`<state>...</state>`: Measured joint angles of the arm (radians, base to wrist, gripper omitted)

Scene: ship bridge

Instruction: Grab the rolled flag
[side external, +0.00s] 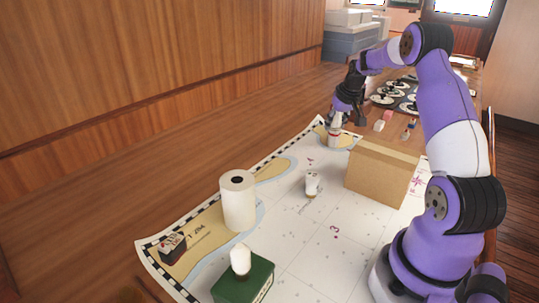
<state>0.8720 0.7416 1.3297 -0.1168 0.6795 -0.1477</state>
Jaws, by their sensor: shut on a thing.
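My gripper (341,116) points down at the far edge of the chart, behind the cardboard box. It is shut on a small upright white roll with a red mark, which looks like the rolled flag (334,136). The flag's lower end is at or just above the chart; I cannot tell if it touches. The gripper's fingers hide its top.
A cardboard box (382,172) stands close in front of my gripper. A large white paper roll (238,202), a small white cylinder (312,183), a green box (243,283) and a small dark object (172,248) stand on the chart (290,240). A control panel (398,92) lies behind.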

